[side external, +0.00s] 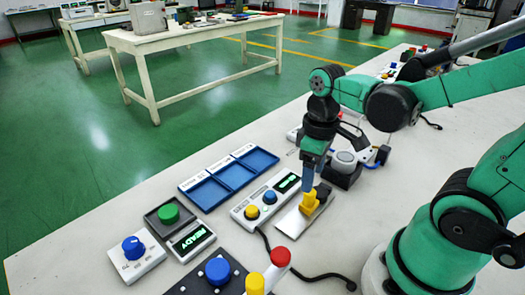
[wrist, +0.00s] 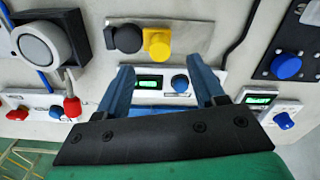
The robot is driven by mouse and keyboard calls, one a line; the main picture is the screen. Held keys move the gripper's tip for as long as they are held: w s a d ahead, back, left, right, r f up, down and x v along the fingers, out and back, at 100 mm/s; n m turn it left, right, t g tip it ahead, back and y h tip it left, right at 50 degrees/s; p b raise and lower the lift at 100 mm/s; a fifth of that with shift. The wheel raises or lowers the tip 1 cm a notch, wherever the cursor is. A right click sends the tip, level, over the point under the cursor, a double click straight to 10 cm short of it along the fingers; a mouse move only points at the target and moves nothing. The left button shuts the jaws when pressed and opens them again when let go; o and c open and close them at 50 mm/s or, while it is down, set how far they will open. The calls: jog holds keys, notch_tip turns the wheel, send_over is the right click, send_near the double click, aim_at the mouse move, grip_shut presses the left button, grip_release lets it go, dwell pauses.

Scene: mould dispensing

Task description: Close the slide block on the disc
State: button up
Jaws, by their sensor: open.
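The yellow slide block (side external: 309,202) stands on a bare metal plate (side external: 296,222). A dark rounded piece, apparently the disc (side external: 323,190), sits close beside it. In the wrist view the yellow block (wrist: 158,43) is right of the dark disc (wrist: 127,39), near the plate's middle; whether they touch is unclear. My gripper (side external: 308,186) points down at the yellow block, its blue fingers very near the block's top. In the wrist view my gripper (wrist: 160,68) is open and empty, with the block beyond the gap between its fingertips. The side view partly hides the disc behind the block.
A white panel (side external: 241,212) with yellow and blue knobs and a display lies left of the plate. A blue tray (side external: 233,175) lies behind it. A dark block with a grey round top (side external: 345,158) stands close behind the plate. Red and yellow knobs stand in front, with a cable nearby.

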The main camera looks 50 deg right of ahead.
aim_at(310, 200)
jog(key=shift+f, duration=2.7)
